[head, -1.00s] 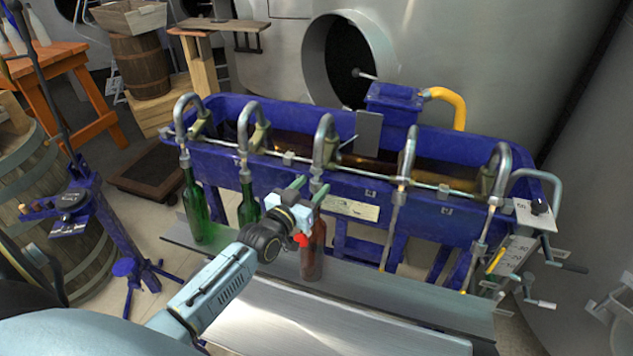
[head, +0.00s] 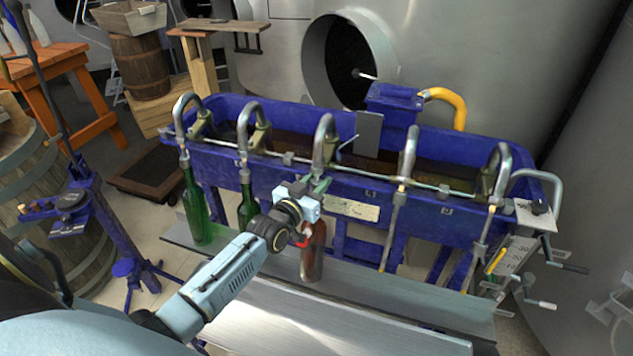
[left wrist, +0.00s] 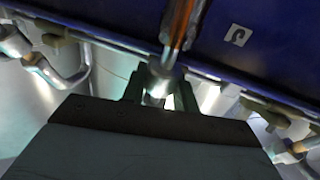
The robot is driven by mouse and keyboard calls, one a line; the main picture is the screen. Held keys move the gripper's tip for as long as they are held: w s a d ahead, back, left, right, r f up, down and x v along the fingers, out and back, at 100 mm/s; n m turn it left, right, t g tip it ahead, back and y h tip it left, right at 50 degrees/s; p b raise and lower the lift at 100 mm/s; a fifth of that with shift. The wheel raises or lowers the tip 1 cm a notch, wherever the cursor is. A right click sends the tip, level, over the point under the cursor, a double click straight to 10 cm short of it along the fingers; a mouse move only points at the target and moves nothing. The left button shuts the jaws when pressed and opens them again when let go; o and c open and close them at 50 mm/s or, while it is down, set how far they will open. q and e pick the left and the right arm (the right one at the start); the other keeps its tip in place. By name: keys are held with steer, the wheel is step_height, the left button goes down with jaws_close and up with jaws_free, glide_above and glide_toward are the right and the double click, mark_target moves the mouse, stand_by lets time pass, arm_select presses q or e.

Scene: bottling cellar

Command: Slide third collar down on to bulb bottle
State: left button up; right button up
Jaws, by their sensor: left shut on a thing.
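The third spout (head: 325,145) from the left bends down from the blue trough in the head view. A red-brown bottle (head: 313,262) stands upright below it on the metal shelf; its neck is largely hidden by my gripper. My left gripper (head: 319,184) is at the third spout's lower end, above the bottle's shoulder. In the left wrist view, its fingers (left wrist: 160,92) are shut on both sides of a shiny metal collar (left wrist: 159,82), in line with an orange-brown tube or neck (left wrist: 180,25). I cannot tell whether the collar touches the bottle. My right gripper is not in view.
Two green bottles (head: 195,212) (head: 248,205) stand under the first two spouts. The blue trough (head: 290,180) is close behind my gripper. A crank (head: 540,304) sticks out at right.

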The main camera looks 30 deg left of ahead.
arm_select(q)
steer(key=f, duration=0.1)
steer(key=f+b, duration=0.1)
steer(key=shift+s+f, duration=0.2)
steer(key=shift+f, duration=0.2)
steer(key=shift+d, duration=0.1)
steer(key=o, duration=0.6)
steer(key=shift+r, duration=0.1)
steer(key=shift+o, duration=0.2)
steer(key=s, duration=1.3)
steer(key=shift+s, duration=0.25)
steer(key=shift+d, duration=0.1)
